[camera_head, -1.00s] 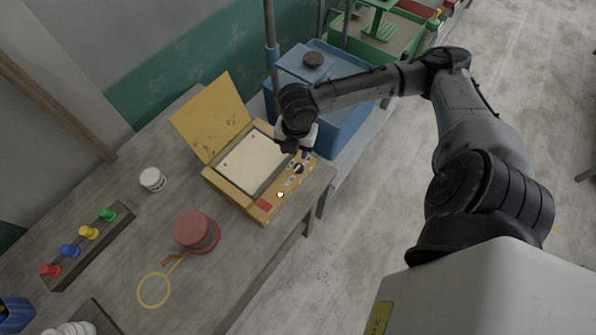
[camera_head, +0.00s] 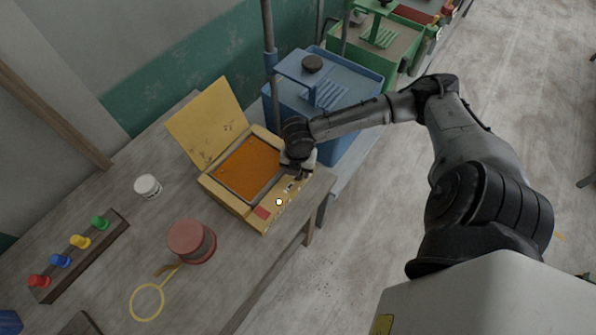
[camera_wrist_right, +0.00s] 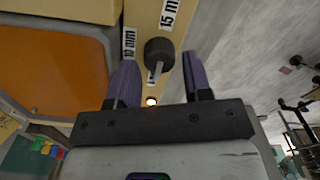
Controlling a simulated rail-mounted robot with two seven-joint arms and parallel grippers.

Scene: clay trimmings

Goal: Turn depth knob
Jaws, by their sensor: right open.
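The yellow box (camera_head: 228,203) stands on the bench with its lid open and an orange panel (camera_head: 250,168) inside. In the right wrist view, the dark depth knob (camera_wrist_right: 159,50) with a pale pointer sits between a "10 mm" label (camera_wrist_right: 129,43) and a "15 mm" label (camera_wrist_right: 170,14). My right gripper (camera_head: 300,171) is over the box's right strip and hides the knob in the head view. In the wrist view, my right gripper (camera_wrist_right: 158,62) is open, its purple fingers on either side of the knob with gaps. My left gripper is not in view.
A small lit lamp (camera_head: 279,202) and a red patch (camera_head: 262,212) are on the box's strip. A red round tub (camera_head: 190,240), white jar (camera_head: 147,186), yellow ring (camera_head: 147,301) and coloured pegs (camera_head: 80,241) lie left. A blue bin (camera_head: 350,88) stands behind.

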